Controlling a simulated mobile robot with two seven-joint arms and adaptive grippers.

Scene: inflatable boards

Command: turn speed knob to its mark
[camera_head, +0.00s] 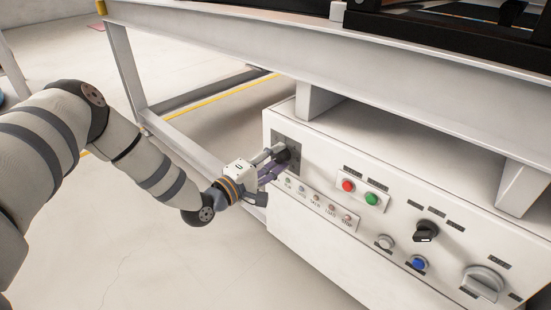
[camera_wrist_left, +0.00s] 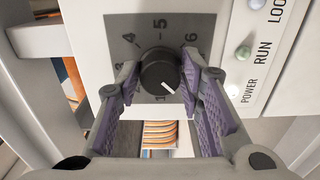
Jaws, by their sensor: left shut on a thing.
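The speed knob (camera_wrist_left: 158,72) is a round black dial with a white pointer line, on a grey plate (camera_wrist_left: 205,24) with printed digits. In the left wrist view 4, 5 and 6 show around its upper side. The pointer slants toward the lower right, near a digit at the bottom that looks like 1; other digits are hidden by the fingers. My left gripper (camera_head: 277,162) is shut on the knob, with a purple-padded finger at each side. In the head view the knob (camera_head: 283,155) is partly covered by the gripper. My right gripper is not in view.
The white control panel (camera_head: 315,253) also carries a red button (camera_head: 348,187), a green button (camera_head: 372,199), a black selector (camera_head: 426,231), a blue button (camera_head: 419,263) and a large grey switch (camera_head: 483,282). A row of indicator lamps sits below the knob. A white frame beam (camera_head: 330,62) runs above.

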